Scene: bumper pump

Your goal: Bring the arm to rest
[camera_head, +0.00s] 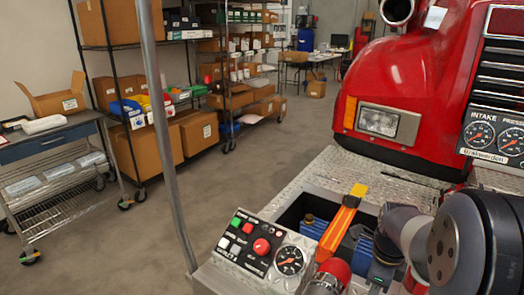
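My arm (441,252) fills the lower right corner of the head view, with a large grey and black joint close to the camera. A grey link runs from it to the left, and a dark wrist part (384,254) hangs at its far end, over the right side of an open compartment in the bumper. I cannot make out the fingers of my gripper, so I cannot tell whether it is open or shut, or whether it holds anything.
The red truck front (428,70) stands behind the diamond-plate bumper (325,172). A control panel (262,246) with buttons and a gauge sits left of the compartment. An orange strap (342,224) crosses the compartment. A grey pole (158,110) rises at left.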

